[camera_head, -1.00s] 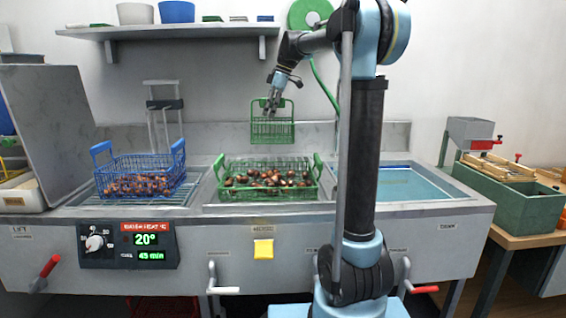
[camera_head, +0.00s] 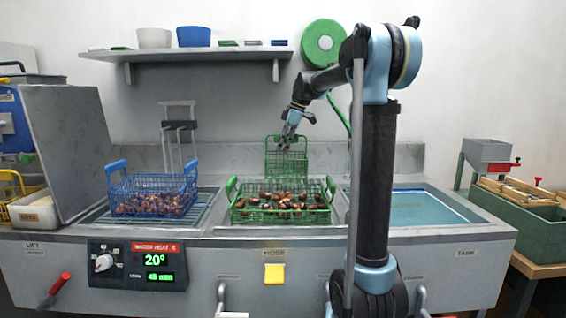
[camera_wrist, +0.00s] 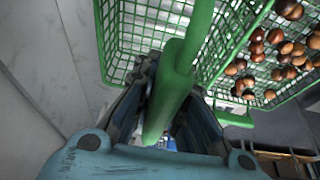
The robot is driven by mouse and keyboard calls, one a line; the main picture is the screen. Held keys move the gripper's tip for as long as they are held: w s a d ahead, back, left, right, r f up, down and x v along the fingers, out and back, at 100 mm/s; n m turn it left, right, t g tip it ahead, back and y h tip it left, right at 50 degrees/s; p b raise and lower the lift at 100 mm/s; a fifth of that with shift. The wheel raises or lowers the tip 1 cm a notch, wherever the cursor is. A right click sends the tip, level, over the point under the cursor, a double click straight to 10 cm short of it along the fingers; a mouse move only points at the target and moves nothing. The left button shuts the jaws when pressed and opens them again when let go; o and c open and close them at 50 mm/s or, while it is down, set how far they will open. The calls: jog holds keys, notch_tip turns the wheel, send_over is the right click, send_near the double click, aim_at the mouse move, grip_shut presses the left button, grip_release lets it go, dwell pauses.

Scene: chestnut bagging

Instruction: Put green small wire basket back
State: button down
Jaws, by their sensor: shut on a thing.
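The green small wire basket (camera_head: 287,160) hangs upright from my gripper (camera_head: 290,142), just behind the larger green basket of chestnuts. My gripper is shut on its handle; in the wrist view the thick green handle (camera_wrist: 172,90) runs between the fingers. In that view the small basket's mesh (camera_wrist: 140,28) looks empty. Its lower edge is hidden behind the larger basket in the head view, so I cannot tell whether it touches anything.
The larger green basket (camera_head: 234,209) sits in the middle sink. A blue basket (camera_head: 118,188) of chestnuts stands left. The water tank (camera_head: 415,208) is right. A wall shelf (camera_head: 190,53) with tubs hangs above left; a green hose reel (camera_head: 324,42) is near my arm.

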aim_at(284, 156)
jog(key=shift+f, duration=2.25)
jog(key=c, duration=1.6)
grip_release()
jog(key=shift+c, duration=0.2)
jog(key=v, duration=1.2)
